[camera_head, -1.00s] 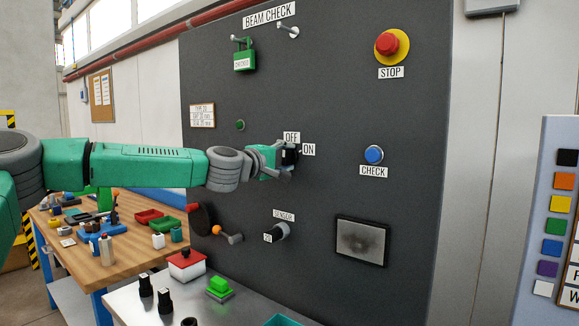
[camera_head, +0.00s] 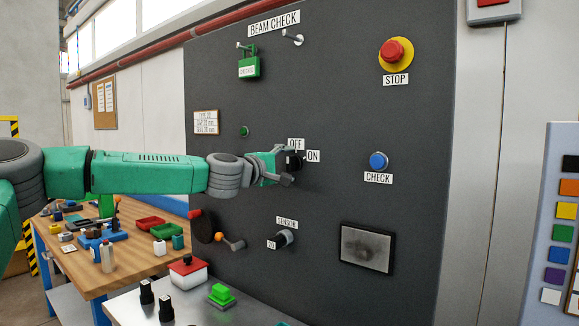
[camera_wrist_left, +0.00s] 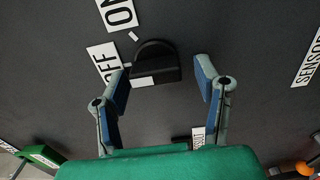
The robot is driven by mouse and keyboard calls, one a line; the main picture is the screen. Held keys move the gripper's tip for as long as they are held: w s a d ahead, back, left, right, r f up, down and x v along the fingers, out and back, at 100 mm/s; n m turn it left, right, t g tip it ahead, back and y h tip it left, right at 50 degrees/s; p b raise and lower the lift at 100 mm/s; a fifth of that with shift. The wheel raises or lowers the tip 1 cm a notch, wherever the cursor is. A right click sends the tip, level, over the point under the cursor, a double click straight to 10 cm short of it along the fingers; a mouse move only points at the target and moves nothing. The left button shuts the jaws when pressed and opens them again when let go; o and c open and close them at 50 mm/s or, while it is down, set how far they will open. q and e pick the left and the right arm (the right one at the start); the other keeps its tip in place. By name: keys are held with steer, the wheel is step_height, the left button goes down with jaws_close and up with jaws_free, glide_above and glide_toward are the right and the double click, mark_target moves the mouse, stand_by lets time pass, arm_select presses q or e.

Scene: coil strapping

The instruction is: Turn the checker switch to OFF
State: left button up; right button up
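The checker switch is a black knob (camera_head: 297,161) on the dark panel, with an OFF label (camera_head: 296,144) above it and an ON label (camera_head: 313,156) to its right. In the left wrist view the knob (camera_wrist_left: 155,62) shows beside the OFF label (camera_wrist_left: 104,62) and the ON label (camera_wrist_left: 118,13). I cannot tell its setting for sure. My left gripper (camera_head: 284,165) is at the knob in the head view. In the left wrist view its fingers (camera_wrist_left: 162,82) are spread apart, with the knob between and just beyond their tips. My right gripper is not in view.
Below left is a wooden table (camera_head: 100,277) with small parts.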

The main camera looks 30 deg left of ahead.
arm_select(q)
steer(key=s, duration=1.1)
steer(key=shift+s+a+f, duration=0.15)
steer(key=shift+s+a, duration=0.25)
steer(key=shift+a+f, duration=0.1)
steer(key=shift+a, duration=0.25)
